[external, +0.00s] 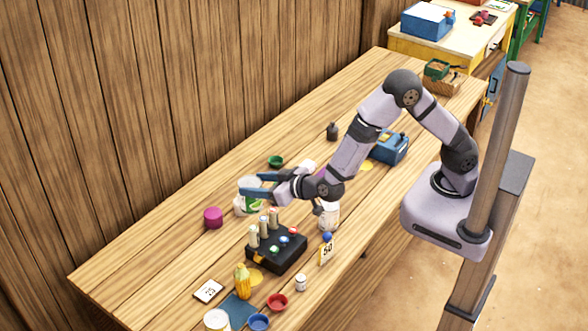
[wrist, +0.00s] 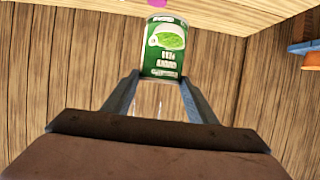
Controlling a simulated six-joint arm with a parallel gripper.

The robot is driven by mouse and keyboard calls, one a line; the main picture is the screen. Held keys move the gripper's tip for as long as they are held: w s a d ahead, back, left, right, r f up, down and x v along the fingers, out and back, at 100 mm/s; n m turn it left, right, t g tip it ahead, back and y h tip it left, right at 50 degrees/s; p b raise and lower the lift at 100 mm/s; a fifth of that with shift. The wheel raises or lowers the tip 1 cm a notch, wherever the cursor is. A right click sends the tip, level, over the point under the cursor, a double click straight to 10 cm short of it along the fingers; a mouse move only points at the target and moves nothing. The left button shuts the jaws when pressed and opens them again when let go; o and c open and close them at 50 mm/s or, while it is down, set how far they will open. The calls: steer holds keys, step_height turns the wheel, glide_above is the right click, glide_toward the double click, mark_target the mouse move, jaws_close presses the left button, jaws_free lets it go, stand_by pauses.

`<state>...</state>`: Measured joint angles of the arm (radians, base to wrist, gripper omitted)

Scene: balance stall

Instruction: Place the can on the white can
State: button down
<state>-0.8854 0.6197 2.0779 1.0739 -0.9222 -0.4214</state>
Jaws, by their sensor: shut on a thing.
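A green can (wrist: 166,46) with a peas picture on its label is between my fingers in the wrist view, its printing upside down there. The same green and white can (external: 254,206) shows at my fingertips in the external view, partly covered by the fingers. My gripper (external: 250,187) is shut on this can; it also shows in the wrist view (wrist: 160,84). A white cylindrical container (external: 329,217) stands to the right of the gripper, partly behind my wrist. Another pale round container (external: 217,320) is at the bottom edge. I cannot tell which one is the white can.
A black block with pegs and coloured knobs (external: 277,248) stands just in front of the gripper. A magenta pot (external: 213,218) is to the left, a green bowl (external: 276,161) behind. A blue scale-like box (external: 389,146) is to the right. Bare table lies at far left.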

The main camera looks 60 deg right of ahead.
steer(key=s+d+m+g+h, duration=0.1)
steer(key=s+d+m+h, duration=0.2)
steer(key=d, duration=0.8)
steer(key=s+d+m+g+h, duration=0.1)
steer(key=s+d+m+h, duration=0.3)
steer(key=s+d, duration=0.4)
steer(key=d+h, duration=0.1)
steer(key=d, duration=0.3)
steer(key=shift+s+f+g, duration=0.2)
steer(key=shift+f+g, duration=0.1)
steer(key=shift+f, duration=0.1)
step_height(320, 180, down, 10)
steer(key=p, duration=0.1)
steer(key=shift+p, duration=0.35)
steer(key=c, duration=0.7)
jaws_free()
steer(key=shift+c, duration=0.2)
